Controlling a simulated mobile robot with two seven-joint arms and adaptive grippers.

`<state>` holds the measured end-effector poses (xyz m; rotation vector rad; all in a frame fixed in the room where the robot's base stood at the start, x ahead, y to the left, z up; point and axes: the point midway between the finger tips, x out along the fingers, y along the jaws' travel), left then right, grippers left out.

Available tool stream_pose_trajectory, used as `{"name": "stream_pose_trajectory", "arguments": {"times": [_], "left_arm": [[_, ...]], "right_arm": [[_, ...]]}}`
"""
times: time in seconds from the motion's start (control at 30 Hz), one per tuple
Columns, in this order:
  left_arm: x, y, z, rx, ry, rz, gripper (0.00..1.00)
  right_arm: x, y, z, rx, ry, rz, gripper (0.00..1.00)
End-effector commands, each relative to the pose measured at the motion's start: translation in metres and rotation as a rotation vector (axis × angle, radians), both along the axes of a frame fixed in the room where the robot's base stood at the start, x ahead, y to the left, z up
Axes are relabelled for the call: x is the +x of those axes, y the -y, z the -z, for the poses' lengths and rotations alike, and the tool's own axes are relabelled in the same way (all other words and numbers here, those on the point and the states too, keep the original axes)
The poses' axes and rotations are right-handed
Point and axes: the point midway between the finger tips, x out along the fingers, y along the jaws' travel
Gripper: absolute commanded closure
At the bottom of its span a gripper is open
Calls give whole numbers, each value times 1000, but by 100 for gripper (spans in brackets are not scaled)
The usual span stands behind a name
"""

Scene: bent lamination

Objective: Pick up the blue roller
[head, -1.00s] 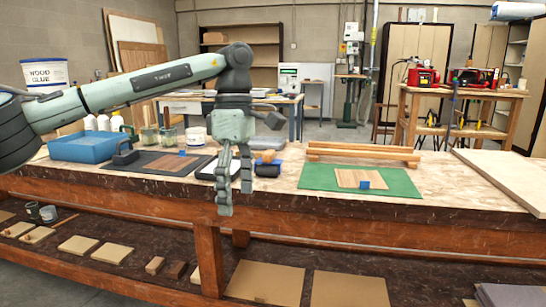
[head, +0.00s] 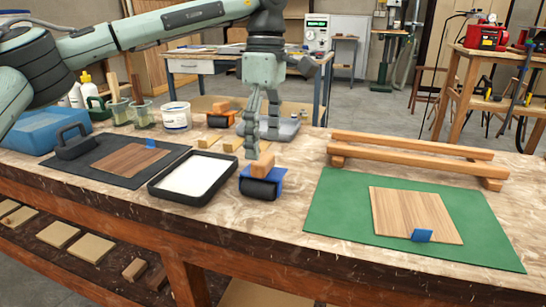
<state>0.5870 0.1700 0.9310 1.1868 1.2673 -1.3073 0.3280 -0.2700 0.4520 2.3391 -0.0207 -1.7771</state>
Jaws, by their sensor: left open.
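The blue roller (head: 257,188) sits on the workbench right of the black tray. It has a dark cylinder, a blue frame and a wooden handle (head: 263,166) that points up and back. My left gripper (head: 261,146) points down just above and behind the handle. Its fingers are apart, with no object seen held between them. One fingertip overlaps the handle's top in the picture, and I cannot tell whether they touch. My right gripper is out of view.
A black tray (head: 171,191) with white contents lies left of the roller. An orange roller (head: 218,121) and a white tub (head: 177,117) stand behind. Wooden rails (head: 410,147) and a green mat (head: 326,215) with a wood sheet (head: 405,207) are to the right.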

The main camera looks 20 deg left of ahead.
Motion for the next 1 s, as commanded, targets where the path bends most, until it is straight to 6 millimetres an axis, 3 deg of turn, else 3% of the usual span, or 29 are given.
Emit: {"name": "stream_pose_trajectory", "arguments": {"times": [0.53,0.87,1.0], "left_arm": [[-4,-1,68,0,-2,0,16],[-5,-1,77,0,-1,0,16],[-5,-1,76,0,-1,0,33]], "right_arm": [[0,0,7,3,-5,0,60],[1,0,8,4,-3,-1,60],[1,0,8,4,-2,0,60]]}}
